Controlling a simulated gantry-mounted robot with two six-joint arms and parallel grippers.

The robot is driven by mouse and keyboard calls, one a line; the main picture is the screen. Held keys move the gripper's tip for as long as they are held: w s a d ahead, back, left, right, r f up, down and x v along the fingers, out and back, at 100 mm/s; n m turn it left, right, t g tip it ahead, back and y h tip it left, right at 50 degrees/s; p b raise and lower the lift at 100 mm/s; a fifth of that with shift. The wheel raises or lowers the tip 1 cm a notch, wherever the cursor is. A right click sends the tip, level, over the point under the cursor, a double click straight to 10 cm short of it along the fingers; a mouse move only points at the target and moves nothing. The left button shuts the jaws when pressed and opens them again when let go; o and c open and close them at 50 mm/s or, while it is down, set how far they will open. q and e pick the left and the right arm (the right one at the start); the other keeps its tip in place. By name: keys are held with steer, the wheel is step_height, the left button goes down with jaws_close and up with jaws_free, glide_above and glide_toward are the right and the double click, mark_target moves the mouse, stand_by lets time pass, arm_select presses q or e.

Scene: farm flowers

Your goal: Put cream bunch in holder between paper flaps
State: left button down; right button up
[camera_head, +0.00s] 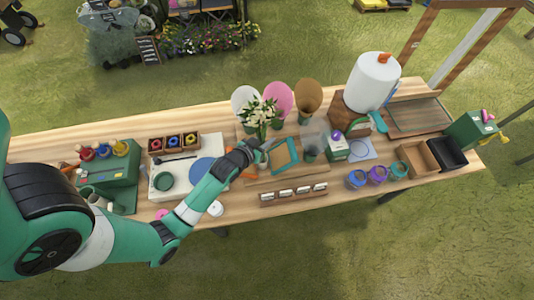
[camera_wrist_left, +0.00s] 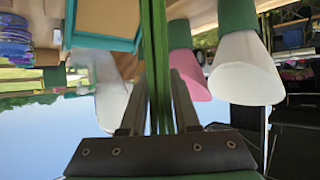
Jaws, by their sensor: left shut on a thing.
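The cream bunch (camera_head: 259,112), pale flowers with green leaves, stands roughly upright above the middle of the table. My left gripper (camera_head: 263,147) is shut on its green stems (camera_wrist_left: 161,60), which run between the fingers in the left wrist view. The flower heads are out of that view. Behind the bunch stand a white paper flap (camera_head: 241,98), a pink paper flap (camera_head: 279,99) and a brown paper flap (camera_head: 308,95). The bunch partly covers the white and pink ones. I cannot tell whether the stem ends touch a holder. My right gripper is not in view.
A teal frame (camera_head: 285,156) lies just right of the gripper. A white board with a blue disc (camera_head: 203,170) is to the left. A large white roll (camera_head: 373,82) stands at the back right. Small jars (camera_head: 377,174) stand near the front right edge.

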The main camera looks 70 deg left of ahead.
arm_select(q)
step_height(320, 180, down, 6)
steer(key=b, duration=0.1)
steer(key=shift+b, duration=0.3)
steer(key=shift+f, duration=0.1)
steer(key=shift+f, duration=0.15)
steer(key=c, duration=0.7)
jaws_free()
steer(key=shift+o, duration=0.2)
steer(key=p+v, duration=0.2)
steer(key=v, duration=1)
steer(key=shift+p, duration=0.4)
